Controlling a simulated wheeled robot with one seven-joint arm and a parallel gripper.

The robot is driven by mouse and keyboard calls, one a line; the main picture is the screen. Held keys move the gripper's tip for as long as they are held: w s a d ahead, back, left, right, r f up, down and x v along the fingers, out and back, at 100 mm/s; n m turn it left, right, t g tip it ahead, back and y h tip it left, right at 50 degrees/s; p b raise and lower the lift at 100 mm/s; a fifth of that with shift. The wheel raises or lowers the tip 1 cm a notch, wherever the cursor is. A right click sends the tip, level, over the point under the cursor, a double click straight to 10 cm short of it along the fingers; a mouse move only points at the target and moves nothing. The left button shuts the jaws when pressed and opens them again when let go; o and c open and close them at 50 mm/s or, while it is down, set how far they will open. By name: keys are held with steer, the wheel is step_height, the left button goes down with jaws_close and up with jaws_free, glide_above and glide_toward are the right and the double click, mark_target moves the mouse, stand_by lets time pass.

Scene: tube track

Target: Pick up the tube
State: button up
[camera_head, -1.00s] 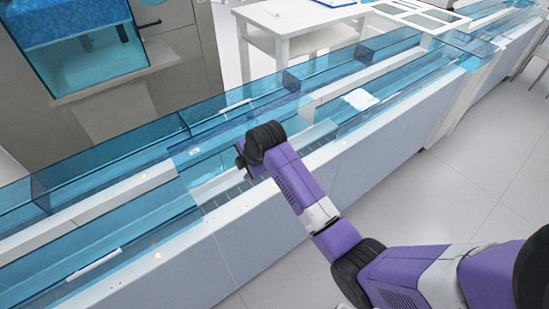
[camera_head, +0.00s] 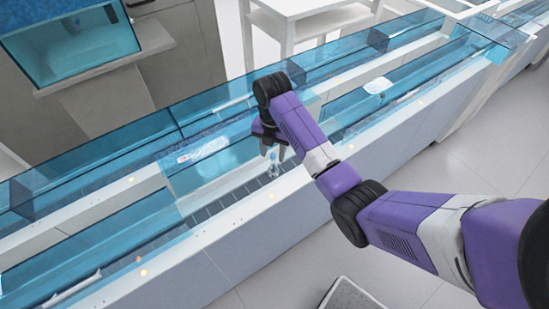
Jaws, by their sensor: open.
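A small, clear, bluish tube (camera_head: 273,163) stands roughly upright at the slotted strip of the track, in the middle of the head view. My gripper (camera_head: 273,151) points down right over it, with its fingers open around or just above the tube's top. I cannot tell whether a finger touches it. My gripper's upper part is hidden behind my purple arm.
The long track (camera_head: 215,232) has blue transparent walls (camera_head: 95,160) and pale ledges. A whitish clear patch (camera_head: 203,150) lies left of my gripper, and another (camera_head: 376,86) lies to the right. A white table (camera_head: 290,10) stands behind. The floor at right is clear.

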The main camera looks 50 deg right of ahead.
mark_target(273, 163)
steer(key=shift+w+d+f+p, duration=0.1)
steer(key=shift+f+p, duration=0.15)
steer(key=shift+f, duration=1.5)
steer(key=shift+d+f+p, duration=0.1)
steer(key=shift+f+p, duration=0.15)
steer(key=shift+f, duration=1.5)
jaws_close()
